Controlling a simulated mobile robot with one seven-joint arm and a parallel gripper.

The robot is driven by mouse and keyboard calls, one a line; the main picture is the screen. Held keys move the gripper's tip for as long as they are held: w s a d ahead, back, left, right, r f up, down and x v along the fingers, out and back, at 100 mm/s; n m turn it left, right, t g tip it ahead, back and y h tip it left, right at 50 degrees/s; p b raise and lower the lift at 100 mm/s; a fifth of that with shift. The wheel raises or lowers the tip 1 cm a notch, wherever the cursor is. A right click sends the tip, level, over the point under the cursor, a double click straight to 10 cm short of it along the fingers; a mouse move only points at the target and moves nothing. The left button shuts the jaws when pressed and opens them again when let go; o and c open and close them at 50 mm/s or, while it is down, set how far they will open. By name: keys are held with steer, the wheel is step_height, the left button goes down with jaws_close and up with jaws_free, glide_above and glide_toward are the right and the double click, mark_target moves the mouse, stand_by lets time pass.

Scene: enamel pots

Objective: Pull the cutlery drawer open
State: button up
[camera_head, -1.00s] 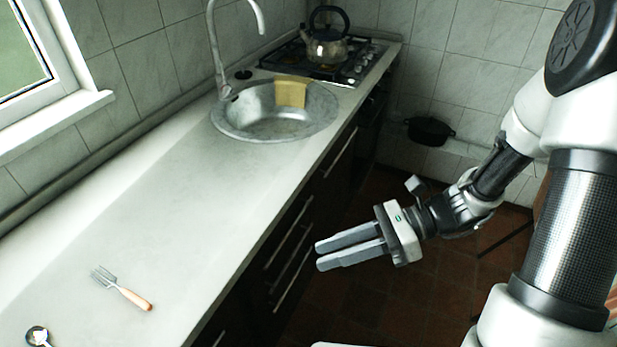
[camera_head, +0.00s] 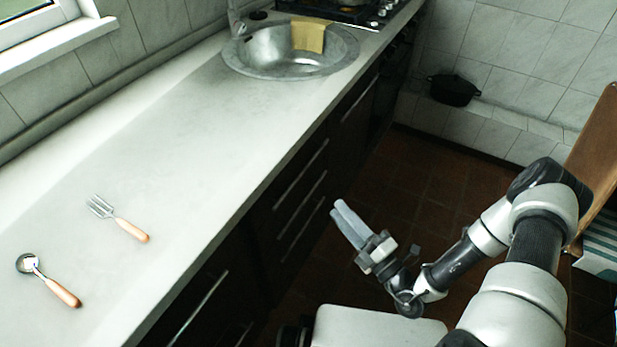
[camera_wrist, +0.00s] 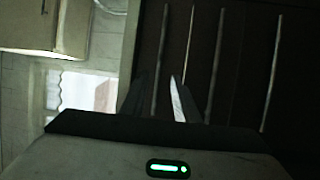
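A stack of dark drawer fronts (camera_head: 283,216) with long metal bar handles stands below the worktop in the head view. The top bar handle (camera_head: 300,175) sits just under the worktop edge. No label shows which one is the cutlery drawer; all look shut. My gripper (camera_head: 338,207) is open and empty, to the right of the stack, fingers pointing at the drawer fronts. It appears apart from the handles. In the wrist view, the two fingers of my gripper (camera_wrist: 157,78) show with a gap between them, and several bar handles (camera_wrist: 216,65) run upright across the dark fronts.
A fork (camera_head: 120,219) and a round-headed utensil (camera_head: 50,280) lie on the pale worktop (camera_head: 190,165). A sink (camera_head: 270,52) holds a yellow sponge or cloth (camera_head: 307,36). A black pot (camera_head: 453,90) sits on a ledge. The brown-tiled floor before the drawers looks clear.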

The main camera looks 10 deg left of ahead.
steer(key=b+x, duration=0.1)
steer(key=x, duration=1.3)
jaws_close()
